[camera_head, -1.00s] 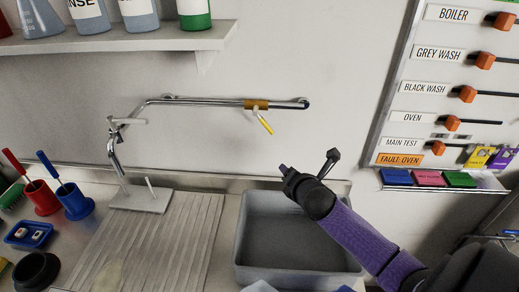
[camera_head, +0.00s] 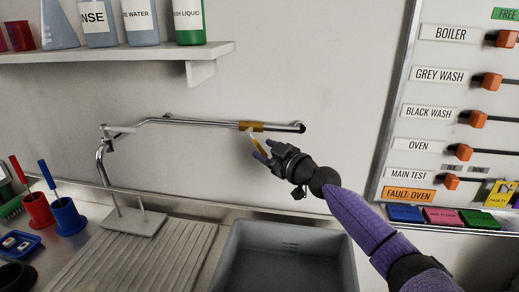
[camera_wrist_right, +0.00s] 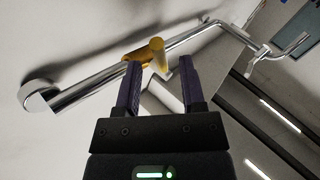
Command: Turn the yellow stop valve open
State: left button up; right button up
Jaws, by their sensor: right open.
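The yellow stop valve has a brass-yellow body (camera_head: 251,127) on the chrome wall pipe and a short lever (camera_head: 256,143) slanting down to the right. My right gripper (camera_head: 263,153) is at the lever, coming from below right. In the right wrist view, the valve body (camera_wrist_right: 136,57) sits on the pipe just beyond the fingertips. The yellow lever end (camera_wrist_right: 157,52) shows between the two purple fingers (camera_wrist_right: 160,78), which stand apart with a gap around it. I cannot tell whether a finger touches the lever. My left gripper is out of view.
The chrome pipe (camera_head: 200,123) runs along the wall to a tap stand at left. A grey basin (camera_head: 285,275) lies below, beside a ribbed drainboard (camera_head: 150,260). A bottle shelf (camera_head: 120,58) is above left. A labelled switch panel (camera_head: 428,100) is at right.

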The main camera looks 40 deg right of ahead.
jog(key=shift+w, duration=1.3)
grip_shut()
jog(key=shift+f, duration=0.1)
dwell(0.4)
